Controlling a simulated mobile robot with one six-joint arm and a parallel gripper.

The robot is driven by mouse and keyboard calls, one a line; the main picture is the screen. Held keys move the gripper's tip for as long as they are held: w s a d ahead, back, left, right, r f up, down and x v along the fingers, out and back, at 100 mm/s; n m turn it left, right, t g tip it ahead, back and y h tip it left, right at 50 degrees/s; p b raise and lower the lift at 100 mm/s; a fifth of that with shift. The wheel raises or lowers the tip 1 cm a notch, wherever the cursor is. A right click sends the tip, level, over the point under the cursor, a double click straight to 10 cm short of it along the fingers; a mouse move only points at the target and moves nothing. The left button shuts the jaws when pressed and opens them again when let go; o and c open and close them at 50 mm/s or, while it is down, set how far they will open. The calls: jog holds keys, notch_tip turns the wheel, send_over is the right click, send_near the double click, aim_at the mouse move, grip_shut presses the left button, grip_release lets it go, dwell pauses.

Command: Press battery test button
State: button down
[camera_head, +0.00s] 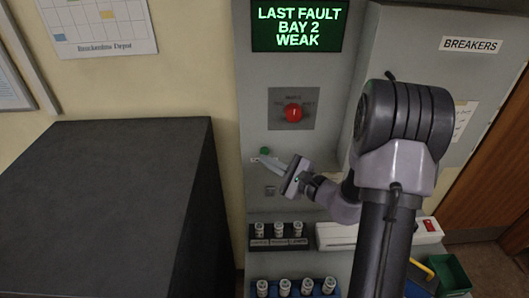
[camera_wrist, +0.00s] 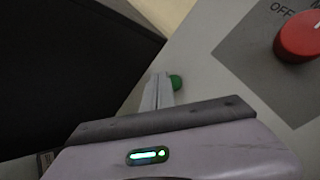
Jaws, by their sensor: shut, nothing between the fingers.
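A small round green button (camera_head: 265,151) is on the grey console front, below the red knob. No label on it can be read. It also shows in the wrist view (camera_wrist: 177,83), partly hidden behind the fingertips. My gripper (camera_head: 257,161) is shut and empty, with its fingertips close to the green button, at its lower left in the head view. In the wrist view the closed fingers (camera_wrist: 158,88) overlap the button's left edge. I cannot tell whether they touch it. The green-lettered display (camera_head: 299,26) reads "LAST FAULT BAY 2 WEAK".
A red knob (camera_head: 293,113) on a dark plate sits just above the button; it is large in the wrist view (camera_wrist: 299,37). Several batteries stand in a rack (camera_head: 279,242) below. A white power strip (camera_head: 335,234) is beside it. A dark cabinet (camera_head: 105,200) stands left.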

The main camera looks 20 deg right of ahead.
jog(key=shift+w+d, duration=0.15)
jog(key=shift+w, duration=0.25)
jog(key=shift+w+d+b, duration=0.15)
jog(key=shift+w+b, duration=0.2)
dwell(0.8)
jog(key=shift+s+a+b, duration=0.3)
jog(key=shift+s+b, duration=0.2)
jog(key=shift+s, duration=0.25)
jog(key=shift+s+a+b, duration=0.3)
jog(key=shift+s+b, duration=0.1)
jog(key=shift+s, duration=0.35)
jog(key=shift+s+a+b, duration=0.35)
jog(key=shift+s, duration=0.45)
jog(key=shift+s+a+b, duration=0.3)
jog(key=shift+s+b, duration=0.1)
jog(key=shift+s, duration=0.35)
dwell(3.4)
